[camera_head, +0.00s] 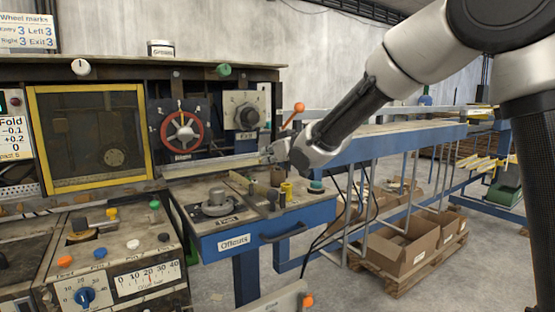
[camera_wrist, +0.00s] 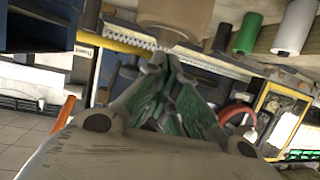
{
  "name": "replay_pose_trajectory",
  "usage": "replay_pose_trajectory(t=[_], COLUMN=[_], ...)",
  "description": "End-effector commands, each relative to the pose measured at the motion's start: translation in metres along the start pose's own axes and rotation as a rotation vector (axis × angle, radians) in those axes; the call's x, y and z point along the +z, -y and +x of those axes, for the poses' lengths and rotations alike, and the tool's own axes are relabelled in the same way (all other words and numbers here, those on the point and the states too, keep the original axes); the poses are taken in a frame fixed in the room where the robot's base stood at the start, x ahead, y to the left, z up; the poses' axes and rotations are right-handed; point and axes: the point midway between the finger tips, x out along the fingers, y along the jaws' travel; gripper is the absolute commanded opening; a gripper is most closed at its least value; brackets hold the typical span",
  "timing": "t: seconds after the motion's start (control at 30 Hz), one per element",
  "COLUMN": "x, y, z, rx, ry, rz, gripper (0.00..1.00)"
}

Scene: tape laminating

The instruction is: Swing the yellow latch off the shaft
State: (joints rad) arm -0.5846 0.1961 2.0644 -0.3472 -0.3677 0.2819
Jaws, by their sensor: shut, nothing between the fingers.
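My gripper (camera_head: 268,156) is shut and empty, at the end of the arm reaching in from the upper right. It is over the blue offcuts bench, near the right end of a long pale bar (camera_head: 215,165). In the wrist view my gripper (camera_wrist: 158,60) has its fingertips near a tan cylinder (camera_wrist: 172,14); I cannot tell whether they touch. A yellow strip (camera_wrist: 112,43) lies left of the fingertips in that view. I cannot make out for sure which yellow part is the latch, or where the shaft is.
A yellow-framed window (camera_head: 90,88), a red handwheel (camera_head: 182,133) and an orange-tipped lever (camera_head: 298,108) stand behind. A green roll (camera_wrist: 246,35) and white roll (camera_wrist: 295,28) show in the wrist view.

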Motion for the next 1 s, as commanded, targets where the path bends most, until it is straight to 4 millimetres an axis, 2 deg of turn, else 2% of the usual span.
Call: replay_pose_trajectory(t=[0.2, 0.5, 1.0], x=[-0.007, -0.013, -0.017], y=[-0.007, -0.011, -0.017], z=[0.019, 0.035, 0.046], rx=[-0.001, -0.001, -0.001], ry=[-0.001, -0.001, -0.002], rz=[0.000, 0.000, 0.000], gripper=[0.00, 0.00, 0.00])
